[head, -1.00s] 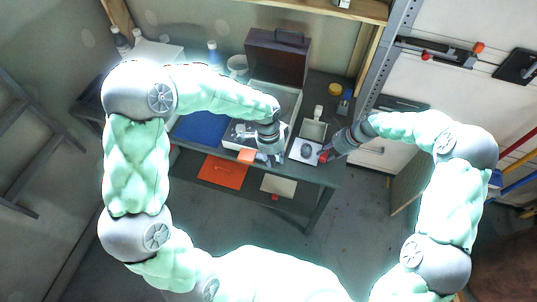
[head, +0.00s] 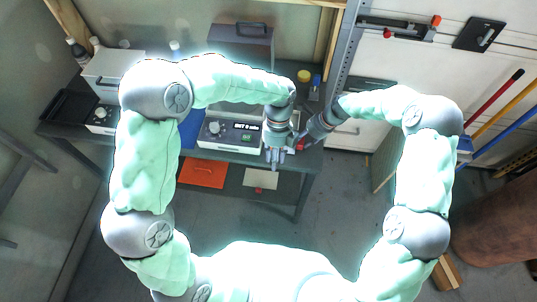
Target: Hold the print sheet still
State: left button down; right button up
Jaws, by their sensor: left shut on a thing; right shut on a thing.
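My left gripper (head: 274,158) is the lower one, at the front edge of the bench, fingers pointing down. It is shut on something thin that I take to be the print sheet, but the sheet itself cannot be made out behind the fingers. My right gripper (head: 302,143) is close beside it on the right, shut on a small red thing (head: 300,146). The two grippers are nearly touching, and what lies between them is too small to tell.
A white device (head: 228,134) with a dial and a lit display stands left of the grippers. A dark box (head: 240,45) stands behind. An orange sheet (head: 203,173) and a pale card (head: 260,179) lie on the lower shelf. The floor in front of the bench is clear.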

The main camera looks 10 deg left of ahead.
pick_arm(q)
jog(key=shift+d+r+m, duration=0.1)
jog(key=shift+d+m, duration=0.05)
jog(key=shift+m, duration=0.25)
jog(key=shift+s, duration=0.1)
jog(key=shift+f, duration=2.6)
jog(key=shift+w+f, duration=0.2)
jog(key=shift+f, duration=0.25)
jog(key=shift+w+f, duration=0.2)
jog(key=shift+f, duration=0.25)
jog(key=shift+w+d, duration=0.1)
jog(key=shift+w, duration=1.95)
dwell(2.0)
